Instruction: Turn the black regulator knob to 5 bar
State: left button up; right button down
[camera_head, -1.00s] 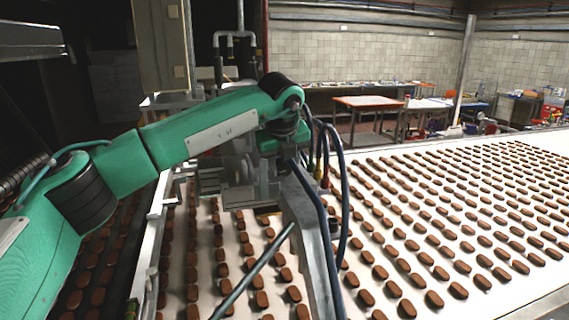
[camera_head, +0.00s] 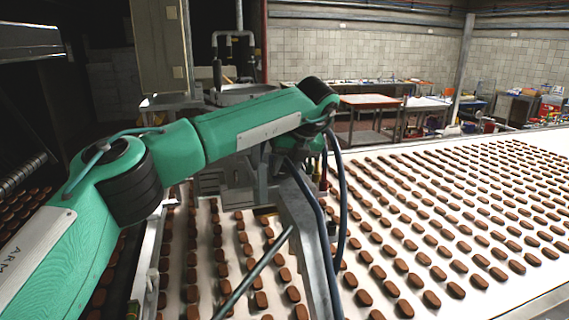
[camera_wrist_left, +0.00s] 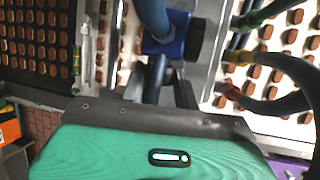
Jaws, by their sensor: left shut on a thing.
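The blue regulator body (camera_wrist_left: 172,42) is at the top middle of the left wrist view. Its round black knob (camera_wrist_left: 196,42) faces right there. My left gripper (camera_head: 312,146) is beyond the end of my green forearm in the head view, over the left belt, largely hidden by the wrist and hoses. It is shut on the black knob, though the contact between fingers and knob is not clearly seen. The pressure reading cannot be made out. My right gripper is out of view.
Dark hoses (camera_head: 341,190) hang right beside my left wrist. A grey metal beam (camera_head: 309,235) and a thin rod (camera_head: 255,272) stand in front. A wide white belt (camera_head: 354,308) with rows of brown biscuits spreads to the right.

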pick_arm(q)
jog(key=shift+w+d+r+y+p, duration=0.1)
jog(key=shift+d+r+y+p, duration=0.05)
jog(key=shift+y+p, duration=0.65)
jog(key=shift+g, duration=0.3)
jog(key=shift+y, duration=0.4)
jog(key=o, duration=1)
jog(key=shift+c, duration=0.2)
jog(key=b+v, duration=0.2)
jog(key=v, duration=0.3)
jog(key=shift+d+r, duration=0.25)
jog(key=shift+d, duration=0.15)
jog(key=p+v, duration=0.2)
jog(key=v, duration=0.6)
jog(key=shift+a, duration=0.2)
